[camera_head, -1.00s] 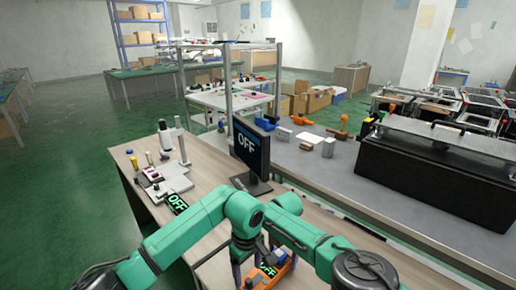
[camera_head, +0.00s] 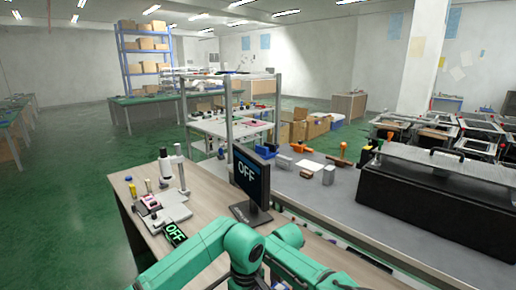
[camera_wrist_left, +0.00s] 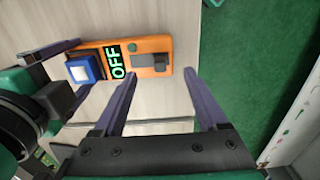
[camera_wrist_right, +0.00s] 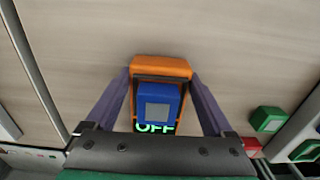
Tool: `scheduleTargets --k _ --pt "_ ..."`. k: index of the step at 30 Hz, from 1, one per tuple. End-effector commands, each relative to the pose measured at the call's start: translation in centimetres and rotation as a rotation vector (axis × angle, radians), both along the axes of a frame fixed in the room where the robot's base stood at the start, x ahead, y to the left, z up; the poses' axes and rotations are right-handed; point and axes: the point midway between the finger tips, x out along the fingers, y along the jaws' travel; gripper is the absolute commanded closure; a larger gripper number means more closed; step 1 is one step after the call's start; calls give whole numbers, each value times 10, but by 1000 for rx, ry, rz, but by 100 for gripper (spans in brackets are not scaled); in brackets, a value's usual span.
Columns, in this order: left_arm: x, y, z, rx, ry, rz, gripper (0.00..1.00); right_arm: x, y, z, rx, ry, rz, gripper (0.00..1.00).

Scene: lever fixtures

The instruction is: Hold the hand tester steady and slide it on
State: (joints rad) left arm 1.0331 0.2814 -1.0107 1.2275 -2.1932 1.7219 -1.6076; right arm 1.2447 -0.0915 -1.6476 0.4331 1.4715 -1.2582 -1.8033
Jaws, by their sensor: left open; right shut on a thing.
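The hand tester is an orange device with a blue block, a green "OFF" display and a grey slide switch (camera_wrist_left: 148,63). The tester (camera_wrist_left: 159,43) lies on the wooden table in the left wrist view. My right gripper (camera_wrist_right: 160,78) is shut on its orange end, one finger along each side, and the blue block (camera_wrist_right: 157,101) shows between the fingers. My left gripper (camera_wrist_left: 162,75) is open, its fingers spread near the tester's switch end, with no grip visible. In the head view the grippers and tester are mostly below the picture edge.
A monitor (camera_head: 250,176) reading "OFF" stands on the table. A second "OFF" display (camera_head: 174,233) and a microscope-like stand (camera_head: 166,166) are at the left. Green and red buttons (camera_wrist_right: 267,119) lie right of the tester in the right wrist view. A grey bench (camera_head: 345,200) stands behind.

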Motion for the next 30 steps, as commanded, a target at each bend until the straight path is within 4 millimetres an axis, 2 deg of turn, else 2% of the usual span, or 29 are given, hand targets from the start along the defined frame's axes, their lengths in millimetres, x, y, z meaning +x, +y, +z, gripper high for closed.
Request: scheduleTargets --k 12,14,15,18,22,23,26,28,30 --pt "0 0 0 0 0 0 25 0 0 0 1 1 0 80" --pt "0 0 0 0 0 0 48 0 0 0 1 1 0 80" --pt "0 0 0 0 0 0 63 0 0 0 1 1 0 80" --pt "0 0 0 0 0 0 100 0 0 0 0 1 0 80" --pt "-4 -2 -3 -15 13 2 100 0 0 0 0 1 0 80" --pt "-7 -4 -5 -33 28 5 100 0 0 0 0 1 0 80" --pt "-37 -22 -21 -176 138 36 100 0 0 -1 0 1 0 80" --pt "-70 -42 -31 -346 270 94 100 0 0 -1 0 1 0 80" --pt "-104 -62 -29 -552 429 196 100 0 0 -1 0 1 0 80"
